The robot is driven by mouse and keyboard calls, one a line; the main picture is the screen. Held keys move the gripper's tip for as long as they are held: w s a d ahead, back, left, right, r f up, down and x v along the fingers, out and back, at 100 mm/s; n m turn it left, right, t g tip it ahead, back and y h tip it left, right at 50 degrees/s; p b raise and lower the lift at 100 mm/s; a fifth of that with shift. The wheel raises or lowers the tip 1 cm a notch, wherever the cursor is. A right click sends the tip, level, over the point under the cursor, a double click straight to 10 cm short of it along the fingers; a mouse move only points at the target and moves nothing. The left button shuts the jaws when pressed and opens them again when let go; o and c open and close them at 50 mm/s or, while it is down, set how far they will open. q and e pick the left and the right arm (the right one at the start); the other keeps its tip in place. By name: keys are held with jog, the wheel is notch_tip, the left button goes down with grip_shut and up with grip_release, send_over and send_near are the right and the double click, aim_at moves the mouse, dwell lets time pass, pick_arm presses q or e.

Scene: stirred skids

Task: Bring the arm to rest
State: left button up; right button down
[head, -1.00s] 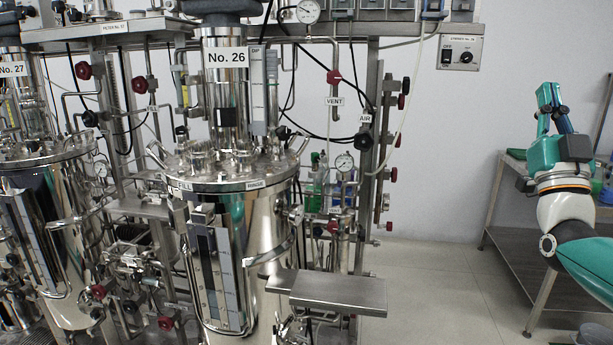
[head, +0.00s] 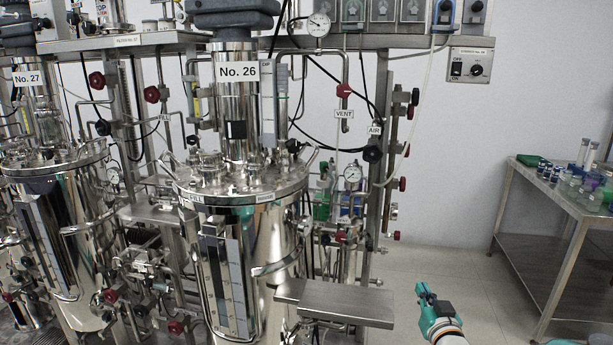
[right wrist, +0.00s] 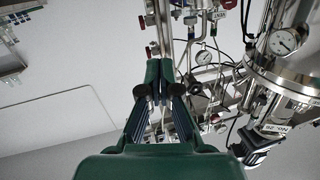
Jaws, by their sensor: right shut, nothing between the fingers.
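My right gripper (head: 425,290) is low at the bottom of the head view, right of the steel shelf plate and left of the side table. Its teal fingers point up and away, over the pale floor. It is shut with nothing held. In the right wrist view the gripper (right wrist: 160,72) shows its two green fingers with dark round joints, and nothing between the tips. My left gripper is not in view.
A side table (head: 560,203) with bottles and labware stands at right. Floor between them (head: 420,265) is clear. A switch box (head: 470,66) is on the wall.

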jog(key=s+a+f+g+y+p, duration=0.1)
jog(key=s+a+f+g, duration=0.35)
jog(key=s+f, duration=0.55)
jog(key=s+a+f+g+y, duration=0.1)
jog(key=s+a+f+g, duration=0.45)
jog(key=f, duration=0.95)
jog(key=s+a+f+g, duration=0.1)
jog(key=s+f+g, duration=0.1)
jog(key=s, duration=0.6)
jog(key=s+a+f+g+y, duration=0.1)
jog(key=s+a+f+g, duration=0.1)
jog(key=s, duration=0.5)
jog(key=s+a+f+g+y, duration=0.1)
jog(key=s+a+f+g, duration=0.1)
jog(key=s, duration=0.6)
jog(key=shift+s+f+m+g, duration=0.3)
jog(key=shift+g, duration=0.1)
jog(key=shift+a, duration=0.1)
